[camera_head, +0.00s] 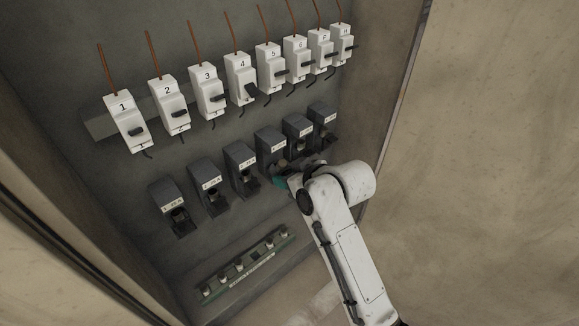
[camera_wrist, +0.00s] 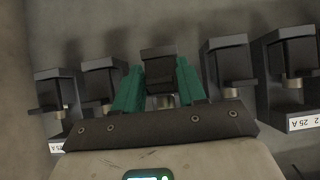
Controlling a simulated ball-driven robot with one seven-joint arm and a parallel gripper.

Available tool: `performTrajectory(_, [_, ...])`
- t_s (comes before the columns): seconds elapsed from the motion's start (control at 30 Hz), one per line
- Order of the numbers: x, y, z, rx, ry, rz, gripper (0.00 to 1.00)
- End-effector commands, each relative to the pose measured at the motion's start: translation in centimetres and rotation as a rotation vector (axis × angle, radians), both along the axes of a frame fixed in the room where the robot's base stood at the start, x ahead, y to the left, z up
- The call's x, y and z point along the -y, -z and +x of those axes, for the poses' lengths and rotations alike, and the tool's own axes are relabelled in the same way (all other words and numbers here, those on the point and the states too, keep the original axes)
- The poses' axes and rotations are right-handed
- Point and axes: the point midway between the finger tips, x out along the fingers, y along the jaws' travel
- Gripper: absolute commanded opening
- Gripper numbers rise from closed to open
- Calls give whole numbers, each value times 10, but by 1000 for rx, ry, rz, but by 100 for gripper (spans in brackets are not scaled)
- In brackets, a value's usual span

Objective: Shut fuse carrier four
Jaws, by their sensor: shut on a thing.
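Fuse carriers stand in a row of dark holders on the grey back panel. The fourth holder from the left (camera_head: 270,145) is partly hidden at its lower end by my gripper (camera_head: 282,180). In the wrist view, the green fingers of my gripper (camera_wrist: 158,88) stand on both sides of dark fuse carrier four (camera_wrist: 158,62) and are shut on it. The lower part of this carrier is hard to make out between the fingers. How far it is tilted out is not clear.
Neighbouring holders three (camera_wrist: 229,62) and five (camera_wrist: 103,80) stand close on both sides of my fingers. White numbered breakers (camera_head: 240,78) line the panel above. A rail with spare fuses (camera_head: 245,265) lies below. The cabinet's side wall (camera_head: 385,90) is at the right.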

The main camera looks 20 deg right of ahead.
Motion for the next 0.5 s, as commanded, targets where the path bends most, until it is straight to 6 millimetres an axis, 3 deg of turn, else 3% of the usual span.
performTrajectory(0.03, [-1,-8,1,-23,-1,-7,10])
performTrajectory(0.5, [-3,-11,9,-244,-1,-80,10])
